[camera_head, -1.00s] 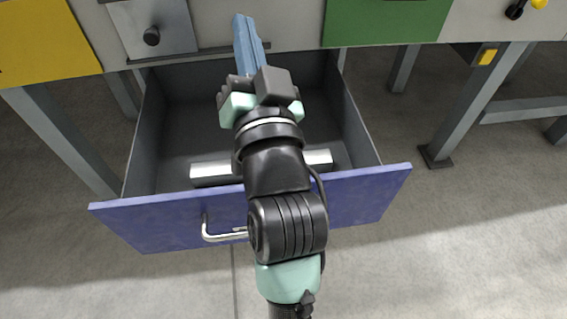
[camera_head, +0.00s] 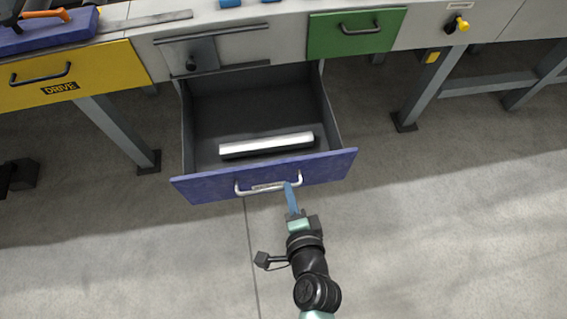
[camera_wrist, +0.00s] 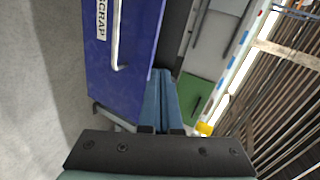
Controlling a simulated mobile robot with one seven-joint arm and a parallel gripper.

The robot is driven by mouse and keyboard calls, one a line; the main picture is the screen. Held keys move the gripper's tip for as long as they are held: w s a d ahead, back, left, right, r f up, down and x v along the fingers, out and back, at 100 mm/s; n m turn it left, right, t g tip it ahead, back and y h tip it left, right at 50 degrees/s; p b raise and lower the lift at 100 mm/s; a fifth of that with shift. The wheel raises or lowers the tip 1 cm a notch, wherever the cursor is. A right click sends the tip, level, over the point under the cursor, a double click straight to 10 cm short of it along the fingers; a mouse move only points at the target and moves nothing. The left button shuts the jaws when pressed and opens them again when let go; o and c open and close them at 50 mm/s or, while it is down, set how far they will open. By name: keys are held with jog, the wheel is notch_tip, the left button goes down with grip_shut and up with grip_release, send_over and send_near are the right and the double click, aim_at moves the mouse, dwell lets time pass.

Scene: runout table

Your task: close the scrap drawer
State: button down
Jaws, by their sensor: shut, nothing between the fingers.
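The scrap drawer (camera_head: 217,186) has a blue front and stands pulled out from under the table. A light metal bar handle (camera_head: 243,191) runs across its front. A silver-topped bar (camera_head: 266,145) lies inside on the drawer floor. My gripper (camera_head: 290,186) is shut and empty, with its blue fingers pointing at the drawer front near the right end of the handle. I cannot tell whether the fingertips touch the front. In the wrist view the blue front (camera_wrist: 118,75) with its SCRAP label lies just left of and beyond the fingers (camera_wrist: 162,75).
A yellow DRIVE drawer (camera_head: 80,72) is at left and a green drawer (camera_head: 356,36) at right, both shut. Table legs (camera_head: 115,130) stand either side of the open drawer. The floor (camera_head: 130,260) in front is clear.

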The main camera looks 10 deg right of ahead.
jog(key=m+g+p, duration=0.1)
jog(key=m+p, duration=0.1)
send_near(282, 165)
jog(key=x, duration=0.2)
jog(key=b+x, duration=0.1)
jog(key=x, duration=0.2)
jog(key=shift+s+a+f, duration=0.1)
jog(key=shift+s+f, duration=0.05)
jog(key=shift+f, duration=0.2)
jog(key=shift+w, duration=0.75)
